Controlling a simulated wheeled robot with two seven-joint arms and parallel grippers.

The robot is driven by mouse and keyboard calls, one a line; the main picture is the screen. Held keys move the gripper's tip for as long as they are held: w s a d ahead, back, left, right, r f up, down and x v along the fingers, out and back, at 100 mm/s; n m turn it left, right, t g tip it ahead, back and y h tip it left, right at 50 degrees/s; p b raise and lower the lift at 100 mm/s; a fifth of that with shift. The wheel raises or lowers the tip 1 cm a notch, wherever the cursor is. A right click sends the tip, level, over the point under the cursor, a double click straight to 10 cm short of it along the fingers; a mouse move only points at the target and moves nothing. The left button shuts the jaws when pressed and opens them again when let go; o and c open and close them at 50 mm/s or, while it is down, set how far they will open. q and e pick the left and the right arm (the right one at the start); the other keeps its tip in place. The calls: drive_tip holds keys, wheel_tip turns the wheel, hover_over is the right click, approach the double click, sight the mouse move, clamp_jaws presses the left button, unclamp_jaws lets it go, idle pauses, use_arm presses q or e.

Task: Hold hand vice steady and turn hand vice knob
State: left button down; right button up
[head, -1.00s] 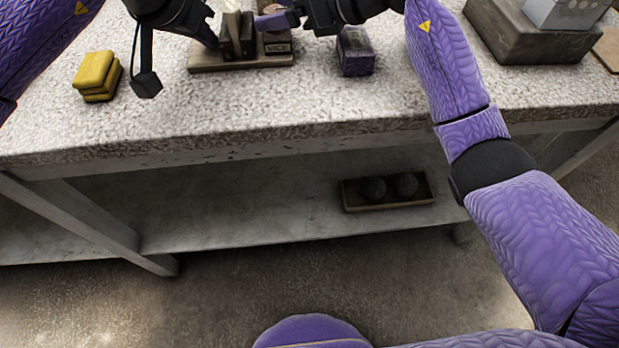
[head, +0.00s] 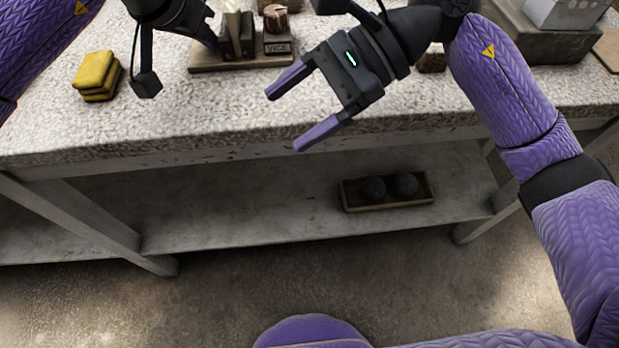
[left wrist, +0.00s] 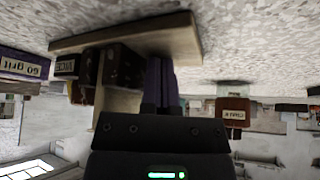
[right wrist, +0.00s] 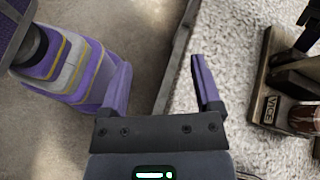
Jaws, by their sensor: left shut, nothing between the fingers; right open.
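The hand vice (head: 247,38) stands upright on its wooden base (head: 215,64) at the back of the bench, with a VICE label in front. Its brown round knob (head: 276,18) is at the right end, with nothing on it; it also shows in the right wrist view (right wrist: 304,119). My left gripper (head: 213,42) is shut and empty at the left side of the vice jaws; its purple fingers (left wrist: 160,84) are just above the base, and contact is unclear. My right gripper (head: 283,121) is open and empty, over the bench's front edge, apart from the vice.
Yellow stacked pads (head: 97,75) lie left on the bench. A brown block (head: 432,60) is partly behind my right arm. A grey slab (head: 540,38) is at the back right. A tray with two dark balls (head: 390,205) sits on the lower shelf.

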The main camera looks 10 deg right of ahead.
use_arm(q)
drive_tip(key=shift+f, duration=0.35)
use_arm(e)
drive_tip(key=s+f+n+g+h, duration=0.1)
drive_tip(key=s+n+g+h, duration=0.1)
drive_tip(key=s+n+g, duration=0.2)
drive_tip(key=s+f+n+g+h, duration=0.2)
drive_tip(key=s+n+g, duration=0.3)
drive_tip(key=s, duration=0.5)
drive_tip(key=shift+s+a+f+n+h, duration=0.3)
drive_tip(key=shift+n+h, duration=0.2)
drive_tip(key=shift+n, duration=0.5)
use_arm(q)
drive_tip(key=shift+s+r, duration=0.1)
drive_tip(key=shift+a+r, duration=0.1)
drive_tip(key=shift+r, duration=0.1)
drive_tip(key=shift+v, duration=3.35)
use_arm(e)
drive_tip(key=shift+w, duration=0.1)
